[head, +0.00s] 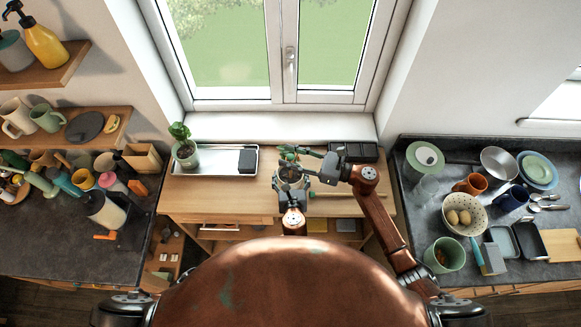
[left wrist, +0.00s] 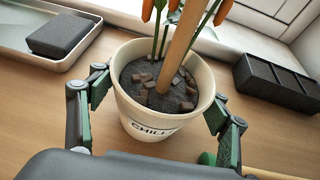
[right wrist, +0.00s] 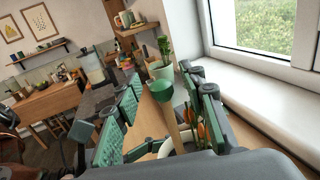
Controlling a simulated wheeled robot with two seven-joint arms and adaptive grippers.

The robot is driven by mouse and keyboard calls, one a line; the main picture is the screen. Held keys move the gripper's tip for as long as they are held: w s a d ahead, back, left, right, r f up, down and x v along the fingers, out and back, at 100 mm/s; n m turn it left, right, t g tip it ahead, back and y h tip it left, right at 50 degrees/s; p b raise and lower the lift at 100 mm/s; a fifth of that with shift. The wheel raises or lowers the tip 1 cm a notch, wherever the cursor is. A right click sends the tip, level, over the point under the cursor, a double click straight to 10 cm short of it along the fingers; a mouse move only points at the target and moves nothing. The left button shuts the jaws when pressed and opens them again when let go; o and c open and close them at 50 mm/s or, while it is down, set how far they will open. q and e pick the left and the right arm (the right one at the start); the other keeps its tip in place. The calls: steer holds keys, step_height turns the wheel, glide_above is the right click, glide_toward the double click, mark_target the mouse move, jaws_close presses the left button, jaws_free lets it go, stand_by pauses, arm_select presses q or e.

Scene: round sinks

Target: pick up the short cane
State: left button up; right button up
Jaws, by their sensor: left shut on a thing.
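A white pot lettered "CHILLI" (left wrist: 150,122) stands on the wooden table, with dark soil, bark chips and a chilli plant (right wrist: 204,133) inside. A wooden cane (left wrist: 176,48) stands in its soil; its green-capped top (right wrist: 162,89) shows in the right wrist view. My left gripper (left wrist: 155,110) is shut on the pot, one finger on each side. My right gripper (right wrist: 158,95) is open around the cane's upper part, a finger on either side. Another cane (head: 338,194) with a green end lies on the table right of the pot. I cannot tell which is shorter.
A tray (head: 213,172) at the table's back left holds a dark block (head: 247,160) and a potted plant (head: 187,153). A black sectioned tray (left wrist: 282,84) sits at the back right. The window sill (head: 275,126) lies behind. The table's front left is clear.

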arm_select(q)
steer(key=shift+s+f, duration=0.1)
steer(key=shift+f, duration=0.2)
arm_select(e)
steer(key=shift+c, duration=0.2)
arm_select(q)
steer(key=shift+a, duration=0.1)
arm_select(e)
steer(key=c, duration=0.9)
steer(key=shift+r, duration=0.1)
step_height(320, 180, up, 28)
steer(key=shift+f, duration=0.1)
arm_select(q)
steer(key=shift+r, duration=0.1)
arm_select(e)
steer(key=shift+s+d+r, duration=0.1)
steer(key=shift+s+r, duration=0.55)
steer(key=shift+s, duration=0.5)
steer(key=shift+s+d+r, duration=0.1)
steer(key=shift+s+r, duration=0.6)
steer(key=shift+s, duration=0.5)
steer(key=shift+s+d+r, duration=0.1)
steer(key=shift+s+r, duration=0.55)
steer(key=shift+s, duration=0.5)
